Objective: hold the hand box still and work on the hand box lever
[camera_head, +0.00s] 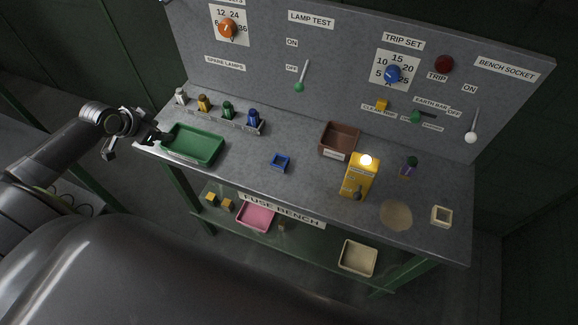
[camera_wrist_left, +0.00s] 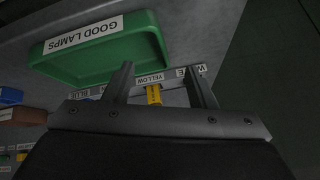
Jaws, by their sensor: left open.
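The yellow hand box (camera_head: 361,178) stands upright on the right half of the bench top. A lit lamp (camera_head: 366,160) glows at its top, and a dark lever knob (camera_head: 357,196) shows low on its front. My left gripper (camera_head: 157,137) is at the bench's left end, beside the green tray and far from the hand box. In the left wrist view its two fingers (camera_wrist_left: 162,85) are apart with nothing held between them; the green tray and a yellow lamp show beyond them. My right gripper is in neither view.
The green tray (camera_head: 193,144) lies at the bench's left. Several lamps stand in a rack (camera_head: 224,119) behind it. A brown tray (camera_head: 339,140), blue square holder (camera_head: 281,162), purple lamp (camera_head: 409,167), round tan pad (camera_head: 396,215) and cream square holder (camera_head: 441,216) surround the hand box.

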